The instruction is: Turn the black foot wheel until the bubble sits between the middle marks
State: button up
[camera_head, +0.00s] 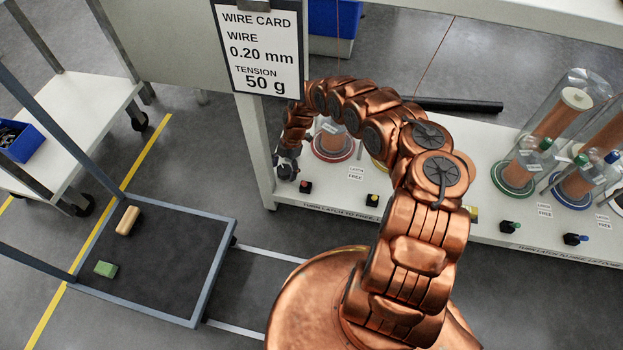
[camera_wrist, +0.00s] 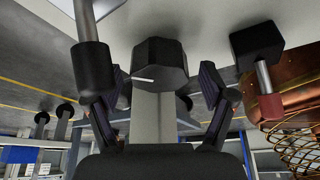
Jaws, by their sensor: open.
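A black faceted wheel (camera_wrist: 160,62) with a white line on its side shows in the wrist view, under a pale surface. It looks like the black foot wheel. My gripper (camera_wrist: 162,88) is open, with one finger on each side of the wheel; I cannot tell whether either finger touches it. In the head view my gripper (camera_head: 288,161) is small and dark at the left end of the white bench (camera_head: 262,165). The foot wheel cannot be made out there. No bubble or middle marks can be made out in either view.
A black block with a red-tipped rod (camera_wrist: 270,103) is close right of the fingers; a black cylinder (camera_wrist: 92,68) is close left. Spools under clear covers (camera_head: 575,115) stand along the bench. A wire card (camera_head: 257,50) hangs behind. A low cart (camera_head: 165,262) stands left.

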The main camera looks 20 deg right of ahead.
aim_at(286, 168)
jog(key=shift+f+n+g+h+b, duration=0.3)
jog(key=shift+n+b, duration=0.7)
jog(key=shift+b, duration=1.2)
jog(key=shift+r+n+b, duration=0.1)
jog(key=shift+n+b, duration=0.4)
jog(key=shift+b, duration=0.5)
